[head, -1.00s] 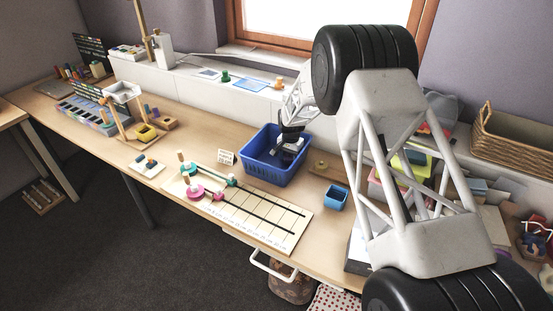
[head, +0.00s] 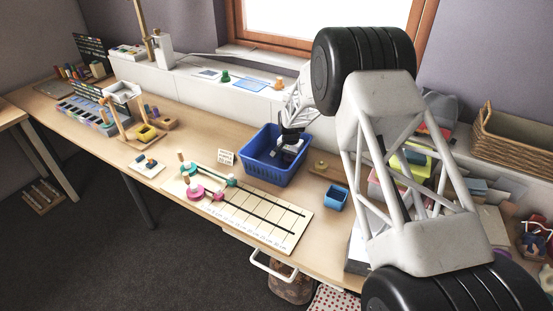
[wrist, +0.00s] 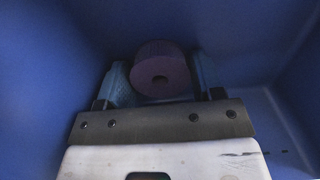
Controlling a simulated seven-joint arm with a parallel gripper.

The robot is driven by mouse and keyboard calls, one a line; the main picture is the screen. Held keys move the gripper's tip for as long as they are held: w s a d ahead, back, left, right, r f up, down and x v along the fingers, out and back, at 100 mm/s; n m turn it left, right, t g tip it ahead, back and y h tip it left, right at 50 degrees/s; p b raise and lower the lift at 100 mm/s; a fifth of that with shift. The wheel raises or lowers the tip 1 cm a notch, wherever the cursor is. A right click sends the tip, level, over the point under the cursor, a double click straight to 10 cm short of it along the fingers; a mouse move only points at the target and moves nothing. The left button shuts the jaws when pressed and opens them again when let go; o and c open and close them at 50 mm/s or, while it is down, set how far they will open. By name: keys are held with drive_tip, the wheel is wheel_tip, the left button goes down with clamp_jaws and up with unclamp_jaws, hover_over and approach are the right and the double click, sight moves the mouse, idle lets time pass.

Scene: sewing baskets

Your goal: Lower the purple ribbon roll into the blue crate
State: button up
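The purple ribbon roll (wrist: 161,69) shows in the wrist view, its round end with a dark centre hole facing the camera. My gripper (wrist: 162,82) has one finger on each side of the roll, close against it, and looks shut on it. The blue walls of the blue crate (wrist: 40,75) surround the roll and fingers. In the head view, the blue crate (head: 272,174) stands on the table and my gripper (head: 284,153) reaches down inside it. The roll cannot be made out there. Its distance from the crate floor is hard to tell.
A small blue box (head: 335,198) stands right of the crate, with a wooden piece (head: 320,168) behind it. A small white card (head: 225,157) stands to the left. A pale board with dark slots (head: 255,215) lies in front. A wicker basket (head: 510,140) is at the far right.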

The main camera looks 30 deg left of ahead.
drive_tip(key=shift+o, duration=1.4)
wheel_tip(320, 180, up, 8)
drive_tip(key=shift+f, duration=0.1)
